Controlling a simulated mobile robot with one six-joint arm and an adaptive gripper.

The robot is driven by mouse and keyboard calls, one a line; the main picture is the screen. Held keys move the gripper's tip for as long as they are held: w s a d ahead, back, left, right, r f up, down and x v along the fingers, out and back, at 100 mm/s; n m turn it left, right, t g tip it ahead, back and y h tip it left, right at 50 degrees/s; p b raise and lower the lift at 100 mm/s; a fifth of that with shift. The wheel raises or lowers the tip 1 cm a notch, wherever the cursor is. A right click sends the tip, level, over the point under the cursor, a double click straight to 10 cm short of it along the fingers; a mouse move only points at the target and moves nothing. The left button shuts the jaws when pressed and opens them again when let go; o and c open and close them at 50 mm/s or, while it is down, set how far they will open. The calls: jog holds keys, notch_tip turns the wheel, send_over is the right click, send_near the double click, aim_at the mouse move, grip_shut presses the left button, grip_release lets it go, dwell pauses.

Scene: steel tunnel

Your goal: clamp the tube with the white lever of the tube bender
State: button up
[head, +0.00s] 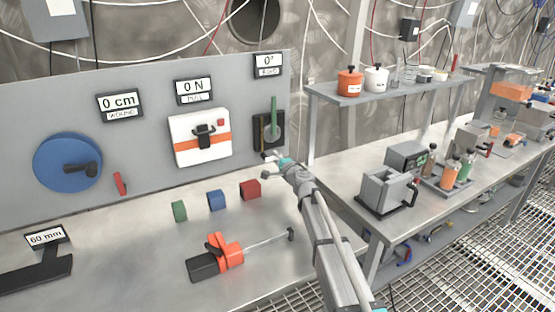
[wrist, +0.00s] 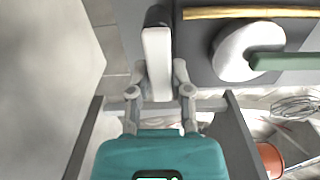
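The tube bender (head: 268,130) is on the grey panel under the 0° display, with a green handle (head: 274,112) pointing up. In the wrist view, a brass tube (wrist: 245,12) runs beside the round white die (wrist: 246,50) and the green handle (wrist: 285,61). The bender's white lever (wrist: 158,62) stands towards the wrist camera. My gripper (wrist: 159,78) has a finger on each side of this lever. I cannot tell whether the fingers press on it. In the head view my gripper (head: 266,164) is just below the bender, where the lever is hard to make out.
A blue wheel (head: 68,162) and a white box with an orange band (head: 201,137) are on the panel to the left. Small green, blue and red (head: 250,189) blocks and an orange tool (head: 225,250) lie on the bench. A second bench (head: 350,190) stands right.

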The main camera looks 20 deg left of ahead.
jog(key=o, duration=0.4)
jog(key=shift+c, duration=0.2)
jog(key=v, duration=1.2)
jog(key=shift+d, duration=0.1)
dwell(0.3)
jog(key=s+d+f+n+g+h+p, duration=0.2)
jog(key=s+d+n, duration=0.1)
jog(key=d, duration=0.5)
jog(key=s+d+f+n+g+h+p, duration=0.2)
jog(key=s+d, duration=0.3)
jog(key=d, duration=0.4)
jog(key=s+d+f+n+g+h+p, duration=0.2)
jog(key=s+d+n+g+h+p, duration=0.1)
jog(key=d, duration=0.5)
jog(key=shift+s+d+f+n+g+p, duration=0.15)
jog(key=shift+s+f+n+g+p, duration=0.25)
jog(key=shift+s+g+p, duration=0.15)
jog(key=s+d+g+h+p, duration=0.1)
jog(key=s+d+g+h, duration=0.1)
jog(key=s+d, duration=0.3)
jog(key=s+d+g+h+p, duration=0.1)
jog(key=s+d+h, duration=0.3)
jog(key=d, duration=0.9)
jog(key=shift+s+g+h+p, duration=0.35)
jog(key=shift+s+p, duration=0.4)
jog(key=shift+s, duration=0.2)
